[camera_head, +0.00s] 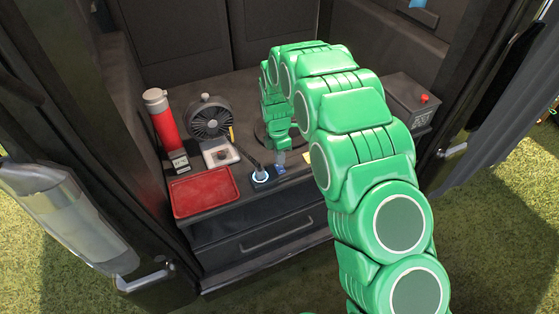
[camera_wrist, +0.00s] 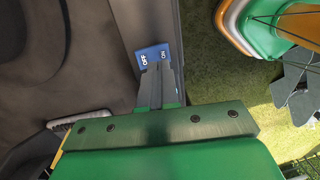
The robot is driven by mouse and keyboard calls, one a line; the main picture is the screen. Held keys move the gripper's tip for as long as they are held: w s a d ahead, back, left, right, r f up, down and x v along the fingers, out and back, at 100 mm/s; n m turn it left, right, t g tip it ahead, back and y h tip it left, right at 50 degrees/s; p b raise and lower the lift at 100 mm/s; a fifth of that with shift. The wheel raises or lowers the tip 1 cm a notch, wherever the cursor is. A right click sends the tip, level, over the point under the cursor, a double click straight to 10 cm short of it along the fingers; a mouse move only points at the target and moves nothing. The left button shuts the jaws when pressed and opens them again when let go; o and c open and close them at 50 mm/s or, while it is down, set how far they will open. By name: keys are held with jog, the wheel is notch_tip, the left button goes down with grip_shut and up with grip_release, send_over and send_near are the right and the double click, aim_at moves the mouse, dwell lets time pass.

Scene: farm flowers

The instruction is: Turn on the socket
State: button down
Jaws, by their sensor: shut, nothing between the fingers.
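My gripper (camera_wrist: 161,68) is shut and empty. Its dark fingertips overlap the lower edge of the plate, towards the ON side, and hide part of it. I cannot tell whether they touch it or which way the switch is set.

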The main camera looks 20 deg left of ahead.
aim_at(281, 171)
notch_tip(281, 171, up, 11)
jog(key=s+d, duration=0.1)
jog(key=shift+r, duration=0.2)
dwell(0.5)
jog(key=s+d+r+m, duration=0.4)
jog(key=d+r+m, duration=0.1)
jog(key=d, duration=0.3)
jog(key=s+d+r+m, duration=0.4)
jog(key=d+r, duration=0.1)
jog(key=d, duration=0.4)
jog(key=s+d+r+m, duration=0.5)
jog(key=d+r, duration=0.1)
jog(key=d, duration=0.2)
jog(key=s+d+m, duration=0.4)
jog(key=s, duration=0.4)
jog(key=s+d+r+m, duration=0.1)
jog(key=s+d+m, duration=0.3)
jog(key=s, duration=0.4)
jog(key=s+d+m+y, duration=0.1)
jog(key=s+d+m, duration=0.4)
jog(key=s, duration=0.3)
jog(key=shift+r+g, duration=0.35)
jog(key=shift+g, duration=0.05)
